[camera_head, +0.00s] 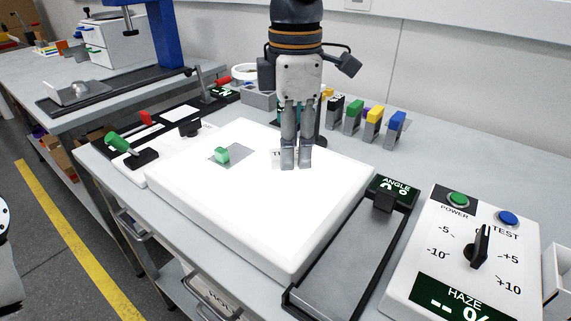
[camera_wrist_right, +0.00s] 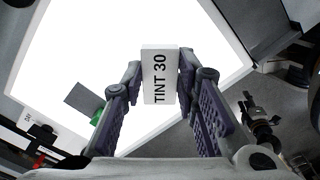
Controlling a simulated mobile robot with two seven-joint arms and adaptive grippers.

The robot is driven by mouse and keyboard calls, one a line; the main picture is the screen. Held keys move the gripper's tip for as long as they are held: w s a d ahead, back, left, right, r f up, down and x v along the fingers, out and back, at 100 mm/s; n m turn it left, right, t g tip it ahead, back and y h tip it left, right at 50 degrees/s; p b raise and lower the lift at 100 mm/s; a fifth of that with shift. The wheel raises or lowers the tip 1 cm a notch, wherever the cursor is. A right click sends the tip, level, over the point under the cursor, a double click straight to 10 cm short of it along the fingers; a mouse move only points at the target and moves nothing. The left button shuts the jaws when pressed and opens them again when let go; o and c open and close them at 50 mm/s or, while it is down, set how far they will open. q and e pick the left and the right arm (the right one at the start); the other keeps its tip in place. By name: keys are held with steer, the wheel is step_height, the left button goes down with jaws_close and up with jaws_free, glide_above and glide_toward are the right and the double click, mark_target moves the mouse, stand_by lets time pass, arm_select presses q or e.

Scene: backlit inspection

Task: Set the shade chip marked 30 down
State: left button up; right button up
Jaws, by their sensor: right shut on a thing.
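The shade chip, a white card printed TINT 30 (camera_wrist_right: 160,78), is between the fingers of my right gripper (camera_wrist_right: 160,85) in the wrist view. My right gripper (camera_head: 297,163) is shut on it. In the head view, the chip's pale left part (camera_head: 277,158) shows beside the fingertips, and the fingers hide the rest. The gripper points down over the glowing white light panel (camera_head: 250,225). I cannot tell whether the chip touches the panel.
A grey square (camera_head: 236,160) with a green block (camera_head: 222,155) lies on the panel, left of the gripper. Several coloured clips (camera_head: 373,123) stand behind. The panel's front is clear.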

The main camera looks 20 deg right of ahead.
mark_target(291, 182)
steer(key=shift+w+d+f, duration=0.15)
steer(key=shift+w+f, duration=0.75)
steer(key=shift+f, duration=0.3)
steer(key=shift+w+d+f, duration=0.1)
steer(key=shift+w+f, duration=0.15)
steer(key=shift+f, duration=0.7)
steer(key=shift+w+f, duration=0.2)
steer(key=shift+f, duration=0.7)
steer(key=shift+f, duration=0.15)
steer(key=o, duration=1.1)
steer(key=shift+c, duration=0.2)
step_height(291, 182, up, 12)
steer(key=shift+b, duration=0.35)
